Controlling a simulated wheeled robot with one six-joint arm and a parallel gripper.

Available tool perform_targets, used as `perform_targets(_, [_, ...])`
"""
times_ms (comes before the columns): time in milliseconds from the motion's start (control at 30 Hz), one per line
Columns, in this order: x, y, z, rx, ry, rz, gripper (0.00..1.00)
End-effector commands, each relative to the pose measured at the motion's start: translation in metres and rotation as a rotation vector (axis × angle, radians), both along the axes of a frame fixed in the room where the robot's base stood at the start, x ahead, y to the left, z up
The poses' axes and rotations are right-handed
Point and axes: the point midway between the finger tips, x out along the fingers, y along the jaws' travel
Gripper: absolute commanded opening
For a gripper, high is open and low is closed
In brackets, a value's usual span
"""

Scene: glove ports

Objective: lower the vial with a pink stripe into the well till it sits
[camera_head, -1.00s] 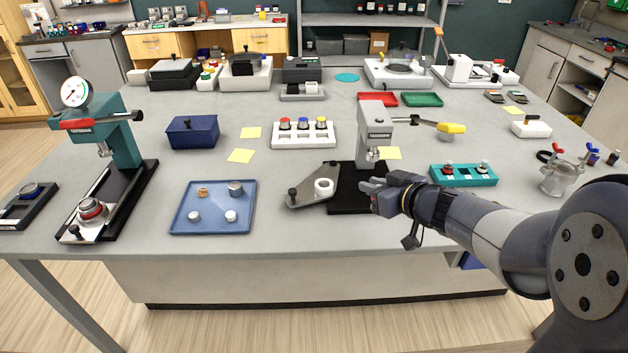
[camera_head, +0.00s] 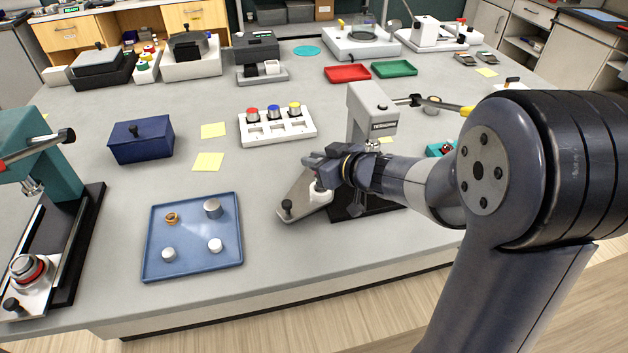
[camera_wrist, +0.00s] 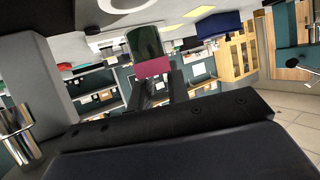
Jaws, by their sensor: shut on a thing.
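My gripper (camera_head: 315,166) is shut on the vial (camera_wrist: 145,41), which is dark with a pink stripe (camera_wrist: 152,68) near the fingers in the wrist view. In the head view the gripper hides most of the vial. A white ring, apparently the well's rim (camera_wrist: 128,4), shows cut off at the top of the wrist view, apart from the vial's far end. I cannot tell how well they line up.
The grey press (camera_head: 372,108) stands close behind my gripper. A black knob (camera_head: 287,207) rises from the plate's front left corner. A blue tray (camera_head: 190,262) with small parts lies to the left. A white rack (camera_head: 278,128) stands behind. Bare table lies between tray and plate.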

Motion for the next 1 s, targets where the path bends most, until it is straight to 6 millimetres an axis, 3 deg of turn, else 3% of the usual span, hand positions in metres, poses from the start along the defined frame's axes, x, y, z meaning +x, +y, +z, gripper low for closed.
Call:
perform_targets(333, [0.0, 0.0, -0.043, 0.001, 0.002, -0.001, 0.0])
perform_targets(767, [0.0, 0.0, -0.048, 0.0, 0.0, 0.0, 0.0])
perform_targets(800, [0.0, 0.0, -0.047, 0.0, -0.001, 0.0, 0.19])
perform_targets(1000, [0.0, 0.0, -0.047, 0.0, 0.0, 0.0, 0.36])
